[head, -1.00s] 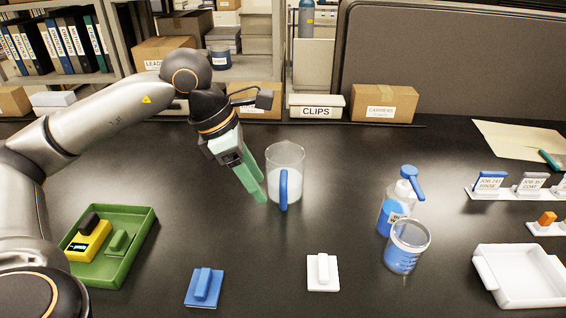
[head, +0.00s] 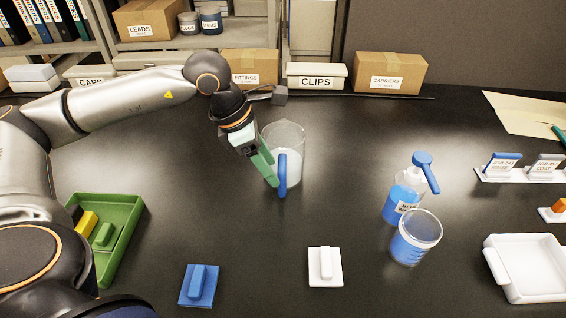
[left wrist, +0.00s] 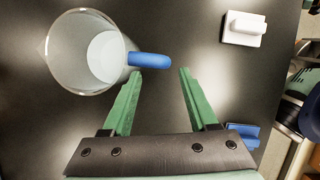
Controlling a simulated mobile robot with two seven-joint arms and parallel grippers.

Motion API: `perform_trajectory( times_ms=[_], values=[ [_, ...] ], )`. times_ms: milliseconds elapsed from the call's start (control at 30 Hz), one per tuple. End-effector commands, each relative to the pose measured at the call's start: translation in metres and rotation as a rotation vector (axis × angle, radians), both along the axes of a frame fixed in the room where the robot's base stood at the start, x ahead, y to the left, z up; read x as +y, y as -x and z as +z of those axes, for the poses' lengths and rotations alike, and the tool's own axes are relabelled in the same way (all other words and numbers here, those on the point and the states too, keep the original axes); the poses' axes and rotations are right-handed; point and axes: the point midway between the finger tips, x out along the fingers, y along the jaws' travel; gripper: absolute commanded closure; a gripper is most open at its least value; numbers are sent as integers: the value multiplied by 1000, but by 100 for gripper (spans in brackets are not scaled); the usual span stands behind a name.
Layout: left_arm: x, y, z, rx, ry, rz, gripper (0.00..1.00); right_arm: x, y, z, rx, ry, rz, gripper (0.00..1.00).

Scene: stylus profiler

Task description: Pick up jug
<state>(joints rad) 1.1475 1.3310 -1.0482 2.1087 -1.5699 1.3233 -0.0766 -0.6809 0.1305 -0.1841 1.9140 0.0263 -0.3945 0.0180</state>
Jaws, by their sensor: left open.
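The jug (head: 290,143) is a clear, upright vessel with a white bottom or contents and a blue handle (head: 282,175) facing me. It stands on the black bench, and it also shows in the left wrist view (left wrist: 84,52). My left gripper (head: 273,181) is open at the jug's handle, its green fingers pointing down. In the left wrist view the handle (left wrist: 150,60) reaches toward the gap between the fingertips (left wrist: 160,72), nearer the left finger. I cannot tell whether a finger touches it. My right gripper is not in view.
A blue-capped bottle (head: 404,195) and a beaker of blue liquid (head: 415,238) stand to the right. A blue block (head: 198,286) and a white block (head: 325,266) lie in front. A green tray (head: 125,217) is at left, a white tray (head: 526,267) at right.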

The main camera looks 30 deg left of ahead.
Motion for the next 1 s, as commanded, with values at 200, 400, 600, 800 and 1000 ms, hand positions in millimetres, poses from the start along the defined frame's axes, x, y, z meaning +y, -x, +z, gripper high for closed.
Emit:
perform_trajectory(
  times_ms=[200, 400, 600, 800, 1000],
  values=[
    [-12, -1, -21, 4, 1, -2, 40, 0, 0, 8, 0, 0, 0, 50],
    [-19, -7, -46, 2, 2, -1, 40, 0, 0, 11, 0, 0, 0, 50],
    [-20, -8, -50, 0, 0, 1, 40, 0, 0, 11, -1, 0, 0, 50],
    [-20, -8, -49, 1, 1, 1, 54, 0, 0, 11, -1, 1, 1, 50],
    [-20, -8, -49, 1, 1, 1, 76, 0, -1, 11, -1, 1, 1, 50]
  ],
)
